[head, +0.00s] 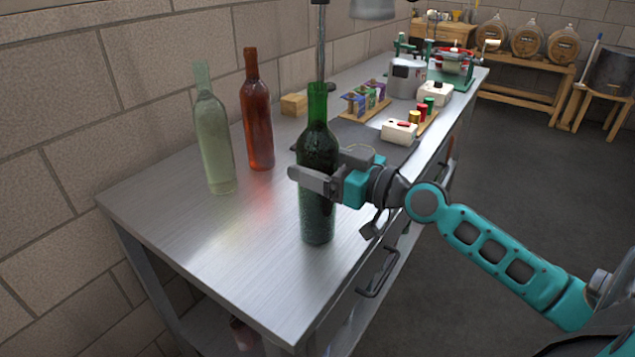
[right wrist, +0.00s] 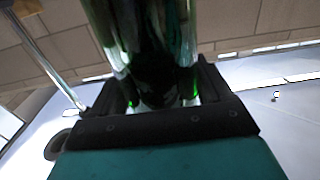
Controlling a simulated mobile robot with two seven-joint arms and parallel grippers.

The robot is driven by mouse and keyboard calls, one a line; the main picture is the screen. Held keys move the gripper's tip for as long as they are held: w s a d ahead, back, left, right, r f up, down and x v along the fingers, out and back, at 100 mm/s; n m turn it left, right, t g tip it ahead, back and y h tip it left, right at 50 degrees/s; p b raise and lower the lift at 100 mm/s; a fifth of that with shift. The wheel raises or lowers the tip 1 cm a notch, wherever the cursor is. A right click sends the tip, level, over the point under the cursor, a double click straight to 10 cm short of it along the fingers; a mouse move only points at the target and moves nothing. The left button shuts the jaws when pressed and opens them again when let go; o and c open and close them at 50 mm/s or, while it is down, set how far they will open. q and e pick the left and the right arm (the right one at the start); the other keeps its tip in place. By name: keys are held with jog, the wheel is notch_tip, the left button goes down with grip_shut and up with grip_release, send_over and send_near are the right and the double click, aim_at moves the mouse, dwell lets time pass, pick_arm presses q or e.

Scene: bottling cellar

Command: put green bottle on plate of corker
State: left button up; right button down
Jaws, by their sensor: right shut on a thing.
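My right gripper (head: 320,181) is shut around the body of a dark green bottle (head: 317,220). The bottle is upright, over the front part of the metal bench; I cannot tell whether its base touches the bench. In the right wrist view the bottle (right wrist: 155,45) stands between the two fingers. The corker's thin metal rod (head: 320,45) rises behind the bottle's neck, and a grey metal part (head: 373,8) shows at the top edge. The corker's plate is mostly hidden behind the bottle and gripper, and I cannot make it out clearly. My left gripper is not in view.
A pale green bottle (head: 214,145) and a red-brown bottle (head: 257,120) stand left of the held bottle. A wooden block (head: 293,105), a rack of small packets (head: 366,100), white boxes (head: 399,132) and a metal pot (head: 407,78) stand further back. The bench's front left (head: 230,265) is clear.

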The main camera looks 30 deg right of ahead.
jog(key=shift+r, duration=0.35)
